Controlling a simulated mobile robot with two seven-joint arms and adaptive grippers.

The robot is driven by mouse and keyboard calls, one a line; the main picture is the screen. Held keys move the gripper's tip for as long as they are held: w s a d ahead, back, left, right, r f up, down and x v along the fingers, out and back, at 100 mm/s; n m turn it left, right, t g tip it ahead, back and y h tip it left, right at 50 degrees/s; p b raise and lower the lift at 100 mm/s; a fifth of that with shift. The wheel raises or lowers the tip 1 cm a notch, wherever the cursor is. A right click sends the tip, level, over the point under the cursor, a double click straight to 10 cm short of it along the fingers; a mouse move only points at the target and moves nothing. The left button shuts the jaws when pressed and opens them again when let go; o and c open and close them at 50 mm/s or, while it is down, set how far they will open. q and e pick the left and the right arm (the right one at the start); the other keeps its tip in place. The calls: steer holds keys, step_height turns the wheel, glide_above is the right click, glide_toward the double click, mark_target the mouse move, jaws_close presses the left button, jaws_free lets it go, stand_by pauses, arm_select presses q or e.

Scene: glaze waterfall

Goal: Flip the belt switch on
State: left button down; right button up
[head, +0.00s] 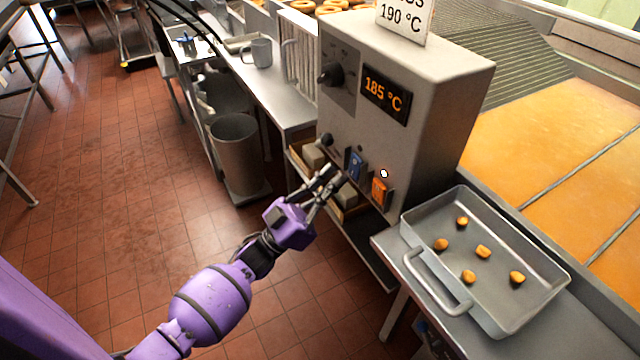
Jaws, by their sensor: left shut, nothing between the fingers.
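A grey control box (425,110) stands right of centre. On its front low down are a blue rocker switch (356,165) and an orange rocker switch (380,191). A small white lamp (384,173) glows above the orange one. I cannot read any label that tells which is the belt switch, nor which way each rocker is tipped. My left gripper (335,178) is shut and empty, its fingertips just in front of and left of the two switches. I cannot tell whether they touch the box. My right gripper is not in view.
The box also has a dial (330,74), a display (386,99) reading 185 °C and a black knob (327,140). A metal tray (545,268) with several small brown pieces sits at the right. A bin (237,152) stands behind my left gripper. The tiled floor at left is open.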

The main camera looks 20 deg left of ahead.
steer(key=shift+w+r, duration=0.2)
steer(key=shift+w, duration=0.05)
